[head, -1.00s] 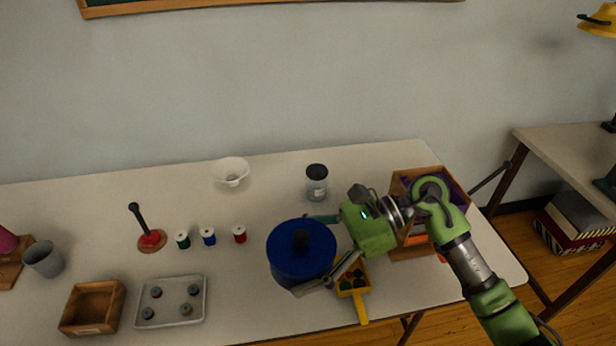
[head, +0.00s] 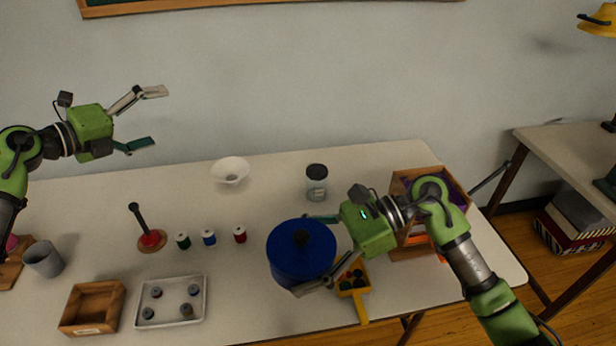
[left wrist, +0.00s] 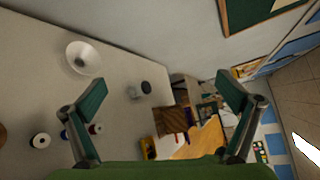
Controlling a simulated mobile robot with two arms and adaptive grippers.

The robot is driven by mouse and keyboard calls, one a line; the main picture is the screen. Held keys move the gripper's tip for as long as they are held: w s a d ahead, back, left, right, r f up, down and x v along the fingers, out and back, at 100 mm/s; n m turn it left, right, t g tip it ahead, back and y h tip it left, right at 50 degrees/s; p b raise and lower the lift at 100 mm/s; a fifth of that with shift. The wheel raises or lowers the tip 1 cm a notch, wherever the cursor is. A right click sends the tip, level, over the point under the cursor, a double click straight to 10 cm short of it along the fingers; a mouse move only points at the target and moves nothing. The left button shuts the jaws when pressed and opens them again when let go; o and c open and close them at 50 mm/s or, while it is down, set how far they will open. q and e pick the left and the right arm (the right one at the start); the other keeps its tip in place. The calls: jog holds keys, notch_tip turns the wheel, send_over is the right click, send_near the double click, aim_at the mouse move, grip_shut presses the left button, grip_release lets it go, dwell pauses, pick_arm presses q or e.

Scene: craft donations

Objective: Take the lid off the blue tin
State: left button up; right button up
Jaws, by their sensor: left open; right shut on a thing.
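The blue tin (head: 300,272) stands upright on the table, right of the middle in the head view. My right gripper (head: 312,254) is shut on the tin's body from the right, with one finger on the far side and one on the near side. My left gripper (head: 146,117) is raised at the upper left, well away from the tin. Its fingers are spread and empty, also in the left wrist view (left wrist: 160,120), where I cannot make out the tin.
Three thread spools (head: 208,237) and a red-based spindle (head: 151,240) stand left of the tin. A yellow scoop (head: 361,305) and a wooden box (head: 408,185) are close to the right arm.

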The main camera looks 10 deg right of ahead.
pick_arm(q)
jog(key=s+d+r+m+g+h, duration=0.1)
jog(key=s+d+r+m+g, duration=0.15)
jog(key=d, duration=0.55)
jog(key=s+d+r+m+g+h, duration=0.1)
jog(key=s+d+m+g, duration=0.2)
jog(key=d, duration=0.4)
jog(key=m+g+y, duration=0.5)
jog(key=m+y, duration=0.8)
jog(key=m, duration=0.1)
send_over(307, 233)
notch_tip(307, 233, down, 11)
jog(key=shift+d+f, duration=0.1)
jog(key=shift+f, duration=0.15)
grip_shut()
